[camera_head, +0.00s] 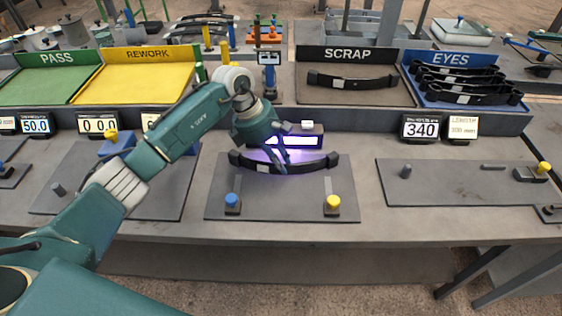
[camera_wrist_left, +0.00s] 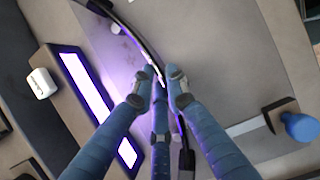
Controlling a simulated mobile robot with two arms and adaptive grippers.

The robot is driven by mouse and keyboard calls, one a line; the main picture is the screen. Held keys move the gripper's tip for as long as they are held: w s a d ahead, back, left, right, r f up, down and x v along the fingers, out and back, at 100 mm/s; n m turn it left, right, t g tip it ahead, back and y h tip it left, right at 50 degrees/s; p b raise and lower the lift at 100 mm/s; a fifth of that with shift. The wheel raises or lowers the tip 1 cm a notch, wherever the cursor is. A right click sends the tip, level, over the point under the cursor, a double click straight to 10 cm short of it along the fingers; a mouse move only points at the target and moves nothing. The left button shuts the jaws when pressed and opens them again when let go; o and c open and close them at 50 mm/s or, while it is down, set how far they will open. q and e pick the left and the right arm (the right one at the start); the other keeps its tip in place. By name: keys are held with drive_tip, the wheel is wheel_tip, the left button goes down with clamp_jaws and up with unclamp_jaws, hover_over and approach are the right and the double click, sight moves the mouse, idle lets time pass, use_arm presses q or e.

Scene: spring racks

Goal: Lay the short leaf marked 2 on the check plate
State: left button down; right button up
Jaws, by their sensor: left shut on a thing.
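A black curved leaf (camera_head: 310,165) with a pale tag is over the grey plate with the lit panel (camera_head: 283,205) at the middle of the bench. My left gripper (camera_head: 276,160) is shut on it near its middle. In the left wrist view the fingers (camera_wrist_left: 160,88) close around the dark leaf (camera_wrist_left: 135,32). I cannot tell whether the leaf touches the plate, and its mark is too small to read. Another black leaf (camera_head: 352,82) lies in the SCRAP area. Several leaves with eyes (camera_head: 467,85) lie in the blue EYES tray.
The glowing panel (camera_head: 292,141) stands just behind the leaf. A blue knob (camera_head: 232,201) and a yellow knob (camera_head: 333,203) stand on the plate's front corners. The green PASS tray (camera_head: 42,85) and yellow REWORK tray (camera_head: 140,83) look empty. The right-hand plate (camera_head: 450,185) is mostly clear.

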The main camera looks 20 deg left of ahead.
use_arm(q)
drive_tip(key=shift+w, duration=0.15)
drive_tip(key=c, duration=1.8)
unclamp_jaws()
drive_tip(key=o, duration=0.6)
drive_tip(key=shift+f, duration=0.25)
drive_tip(key=shift+r, duration=0.1)
wheel_tip(320, 180, up, 8)
drive_tip(key=p, duration=0.3)
drive_tip(key=shift+p, duration=0.3)
